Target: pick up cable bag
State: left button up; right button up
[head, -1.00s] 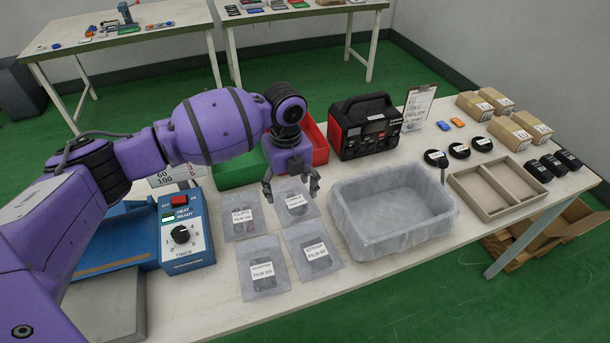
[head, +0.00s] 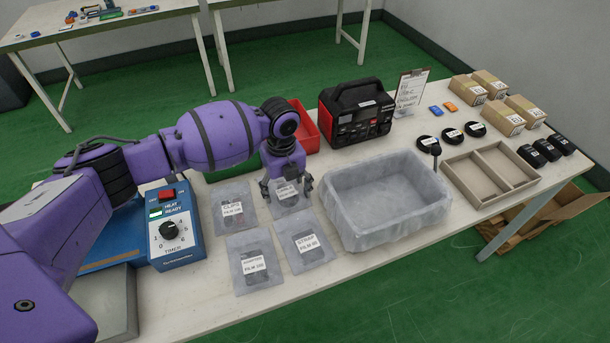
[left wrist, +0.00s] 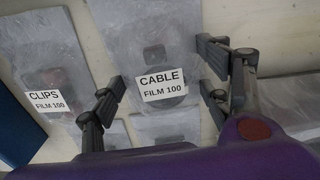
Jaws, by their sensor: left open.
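The cable bag (head: 292,203) is a grey translucent bag lying flat on the table. Its white label reads "CABLE FILM 100" in the left wrist view (left wrist: 161,84). My left gripper (head: 287,193) is open above the bag, fingers pointing down. In the left wrist view its open fingers (left wrist: 165,90) stand on either side of the label, and I see nothing between them lifted off the table. Whether the fingertips touch the bag cannot be told. My right gripper is not in view.
A clips bag (head: 234,208), an adapter bag (head: 255,260) and a strap bag (head: 305,240) lie close by. A lined grey bin (head: 388,196) stands right of them. A blue heat sealer (head: 176,227) stands left. Red (head: 305,125) and green bins are behind.

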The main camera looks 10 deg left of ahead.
pick_arm(q)
jog(key=c, duration=1.3)
jog(key=shift+o, duration=0.2)
jog(key=shift+r, duration=0.1)
